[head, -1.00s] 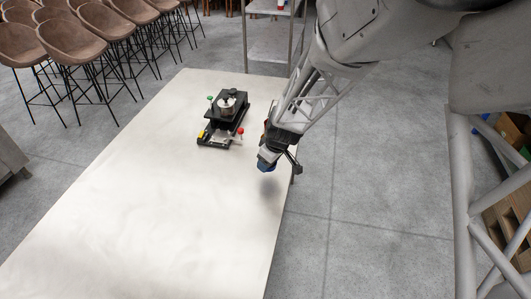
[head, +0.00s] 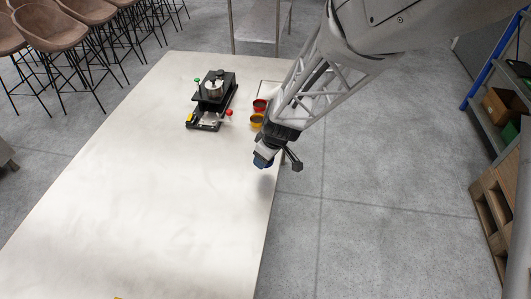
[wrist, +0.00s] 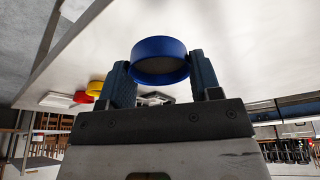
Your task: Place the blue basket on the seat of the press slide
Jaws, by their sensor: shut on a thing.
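The blue basket (wrist: 160,60) is a round shallow cup with a blue rim, held between both fingers in the wrist view. My gripper (wrist: 160,75) is shut on it. In the head view only a bit of blue (head: 261,164) shows under my gripper (head: 265,158), above the table near its right edge. The black press (head: 213,92) stands on the table behind and left of my gripper, clear of it. A silvery part of its slide (head: 209,118) shows at the front, between a yellow part and a red knob. The seat's detail is too small to tell.
A red basket (head: 260,105) and a yellow basket (head: 257,120) stand right of the press, partly behind my arm. The pale table (head: 150,190) is mostly clear in front of the press. A bit of yellow (head: 118,297) shows at the bottom edge.

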